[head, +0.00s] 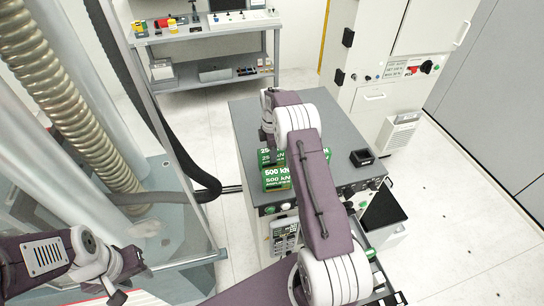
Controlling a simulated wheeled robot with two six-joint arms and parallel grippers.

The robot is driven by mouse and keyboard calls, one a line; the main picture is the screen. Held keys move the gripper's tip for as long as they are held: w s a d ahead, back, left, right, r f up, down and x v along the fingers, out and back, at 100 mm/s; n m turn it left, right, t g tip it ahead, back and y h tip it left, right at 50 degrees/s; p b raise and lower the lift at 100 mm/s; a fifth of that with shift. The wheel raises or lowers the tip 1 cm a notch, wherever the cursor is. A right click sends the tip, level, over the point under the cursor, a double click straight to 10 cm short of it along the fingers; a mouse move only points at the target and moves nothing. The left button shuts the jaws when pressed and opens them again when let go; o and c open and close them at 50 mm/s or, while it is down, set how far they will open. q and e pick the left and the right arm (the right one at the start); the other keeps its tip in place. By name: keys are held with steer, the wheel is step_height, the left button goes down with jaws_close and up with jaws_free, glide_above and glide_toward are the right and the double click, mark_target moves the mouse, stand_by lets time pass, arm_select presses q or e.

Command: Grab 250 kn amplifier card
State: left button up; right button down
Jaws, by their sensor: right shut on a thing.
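My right gripper (268,138) reaches down over the cabinet and is shut on the 250 kN card. My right arm hides part of the card and the gripper's far side. Whether the card is clear of the surface cannot be told. My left gripper (118,297) is at the lower left, away from the cards. Its fingers are small and partly hidden, so its opening cannot be told.
A small black box (362,157) sits on the cabinet top (340,118), right of my arm. Another green piece (328,153) peeks out beside the arm. A grey shelf (205,78) stands at the back. A testing machine with a ribbed hose (62,95) fills the left.

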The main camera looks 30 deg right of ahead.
steer(key=shift+r, duration=0.4)
step_height(320, 180, up, 9)
steer(key=shift+f+b, duration=0.1)
steer(key=shift+b, duration=0.95)
steer(key=shift+r, duration=0.25)
